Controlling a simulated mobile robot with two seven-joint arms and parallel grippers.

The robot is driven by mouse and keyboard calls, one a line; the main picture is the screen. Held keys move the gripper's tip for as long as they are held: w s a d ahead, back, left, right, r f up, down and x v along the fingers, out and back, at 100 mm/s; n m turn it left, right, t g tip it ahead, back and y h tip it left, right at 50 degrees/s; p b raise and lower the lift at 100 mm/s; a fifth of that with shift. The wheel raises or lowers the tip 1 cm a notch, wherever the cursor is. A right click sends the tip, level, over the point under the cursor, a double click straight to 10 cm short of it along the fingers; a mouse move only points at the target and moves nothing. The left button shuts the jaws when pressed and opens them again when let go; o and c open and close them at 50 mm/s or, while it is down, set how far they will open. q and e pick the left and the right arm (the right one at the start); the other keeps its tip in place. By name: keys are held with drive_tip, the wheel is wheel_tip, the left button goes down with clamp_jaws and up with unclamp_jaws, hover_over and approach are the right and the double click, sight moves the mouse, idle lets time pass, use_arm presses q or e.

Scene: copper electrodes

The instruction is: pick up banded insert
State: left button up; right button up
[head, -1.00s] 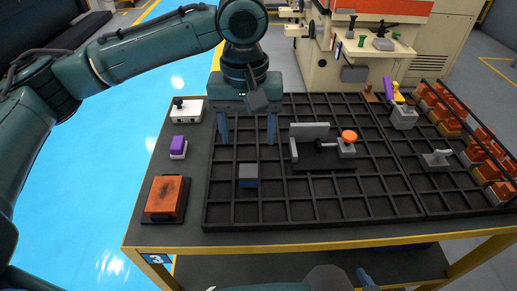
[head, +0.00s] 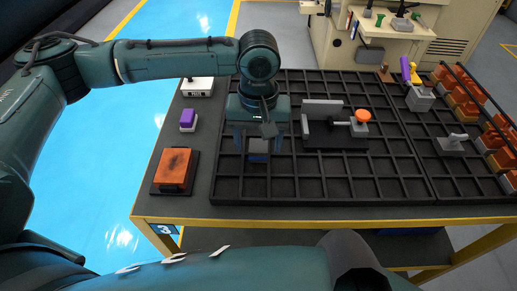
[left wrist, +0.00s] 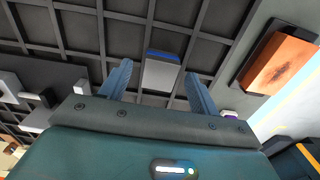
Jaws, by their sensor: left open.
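The banded insert is a small grey block with a blue band (head: 258,147), on the black grid tray (head: 330,187) near its left front. In the left wrist view the insert (left wrist: 162,74) shows a pale grey face and a blue strip along its far edge. My left gripper (head: 258,143) is open above it, with one blue finger on each side of the insert in the picture. The fingers look apart from it; I cannot tell how far above it they are. The gripper body hides part of the insert's far side. My right gripper is not in view.
A grey vice-like fixture with an orange knob (head: 362,116) stands right of the insert. An orange block on a dark base (head: 173,170), a purple-topped block (head: 187,119) and a white box (head: 198,87) lie left. Orange blocks (head: 497,140) line the right edge.

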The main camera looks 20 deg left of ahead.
sight(258, 145)
use_arm(q)
drive_tip(key=shift+f, duration=0.75)
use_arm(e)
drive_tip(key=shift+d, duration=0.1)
use_arm(q)
drive_tip(key=shift+c, duration=0.4)
drive_tip(key=shift+r, duration=0.1)
clamp_jaws()
